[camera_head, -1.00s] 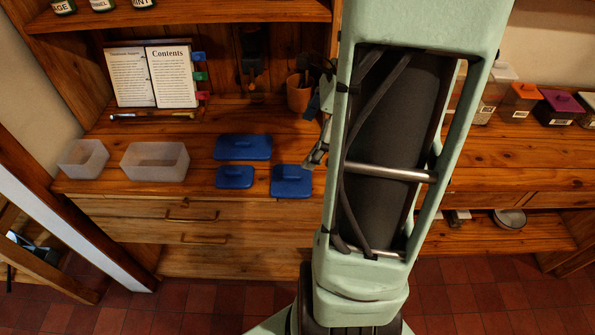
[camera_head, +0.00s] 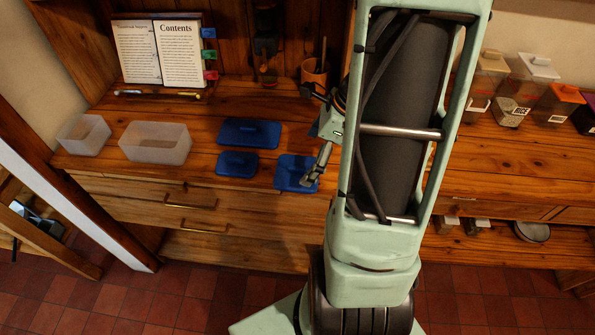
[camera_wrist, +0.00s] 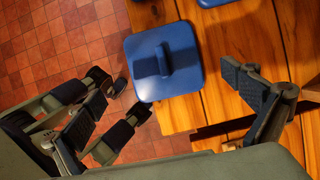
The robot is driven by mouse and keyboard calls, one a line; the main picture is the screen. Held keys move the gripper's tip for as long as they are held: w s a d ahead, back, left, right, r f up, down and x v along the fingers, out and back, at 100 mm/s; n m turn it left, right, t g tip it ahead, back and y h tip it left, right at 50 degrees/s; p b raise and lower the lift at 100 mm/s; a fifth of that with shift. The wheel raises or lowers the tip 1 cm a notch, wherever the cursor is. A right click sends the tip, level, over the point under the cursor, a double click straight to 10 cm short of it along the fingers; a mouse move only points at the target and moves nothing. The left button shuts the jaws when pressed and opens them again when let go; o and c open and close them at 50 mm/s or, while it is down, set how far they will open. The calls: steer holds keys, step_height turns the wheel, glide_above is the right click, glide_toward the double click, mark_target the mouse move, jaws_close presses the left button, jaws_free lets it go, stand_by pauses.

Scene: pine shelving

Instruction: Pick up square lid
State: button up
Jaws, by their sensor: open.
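The square blue lid (camera_head: 290,176) lies flat at the front edge of the wooden counter, its bar handle up. In the wrist view the lid (camera_wrist: 180,85) is whole, with its raised handle across the middle. My gripper (camera_head: 318,170) is over the lid's right side in the head view, partly hidden by my arm. In the wrist view my gripper (camera_wrist: 178,92) is open and empty, its fingers spread to the left and right of the lid. I cannot tell the remaining height between fingers and lid.
A long blue lid (camera_head: 248,133) and a small blue lid (camera_head: 237,164) lie close by. Two translucent boxes, one small (camera_head: 84,135) and one longer (camera_head: 155,143), stand at left. A book (camera_head: 158,52) and a pot (camera_head: 314,75) stand behind. Lidded containers (camera_head: 520,95) are at right.

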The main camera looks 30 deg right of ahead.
mark_target(300, 167)
steer(key=shift+d+x, duration=0.1)
steer(key=shift+x, duration=1.25)
steer(key=shift+d+x, duration=0.15)
steer(key=shift+x, duration=1.25)
steer(key=shift+w, duration=0.2)
steer(key=c, duration=1.1)
steer(key=shift+r, duration=0.15)
